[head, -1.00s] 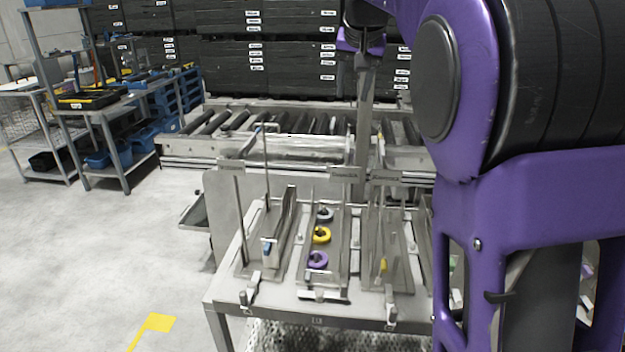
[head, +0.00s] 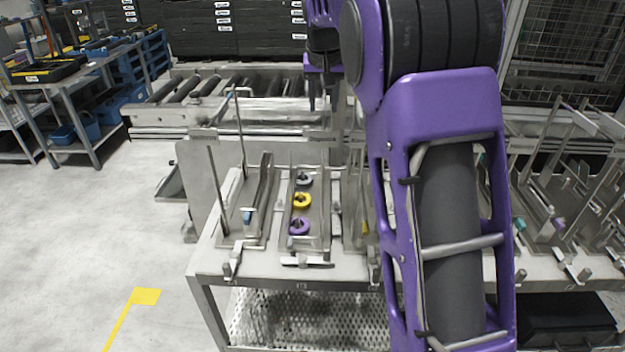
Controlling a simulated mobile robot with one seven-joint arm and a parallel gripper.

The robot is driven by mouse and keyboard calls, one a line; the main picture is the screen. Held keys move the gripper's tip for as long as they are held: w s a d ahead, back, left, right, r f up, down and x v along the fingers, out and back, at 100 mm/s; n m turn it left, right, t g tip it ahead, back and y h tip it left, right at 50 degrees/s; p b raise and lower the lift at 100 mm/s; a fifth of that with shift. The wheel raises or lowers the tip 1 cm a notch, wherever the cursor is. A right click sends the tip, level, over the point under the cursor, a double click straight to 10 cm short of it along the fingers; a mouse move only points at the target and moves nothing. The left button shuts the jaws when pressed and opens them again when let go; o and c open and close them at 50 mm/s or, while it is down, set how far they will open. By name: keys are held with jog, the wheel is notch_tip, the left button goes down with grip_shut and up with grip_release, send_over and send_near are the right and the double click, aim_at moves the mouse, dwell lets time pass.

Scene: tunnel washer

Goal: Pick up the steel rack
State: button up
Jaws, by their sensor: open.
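Several steel racks with flat bases and upright bars stand on a steel table (head: 207,262). A left steel rack (head: 262,195) has tall thin rods and a small blue part. A middle steel rack (head: 318,236) carries a grey, a yellow and a purple ring in a row. More steel racks (head: 590,215) stand at the right end, with teal and purple parts. Which one the task means, I cannot tell. My gripper (head: 312,92) hangs above the far side of the table, open and touching no rack. My arm hides the table's middle right.
A roller conveyor (head: 240,117) runs behind the table. Dark stacked crates (head: 200,30) stand beyond it. A shelf trolley (head: 85,90) with blue bins is at the far left. A wire mesh cage (head: 565,60) is at the back right. The left floor is clear.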

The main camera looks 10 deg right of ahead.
jog(key=shift+x, duration=2.75)
jog(key=shift+s, duration=0.15)
grip_shut()
jog(key=shift+r, duration=0.25)
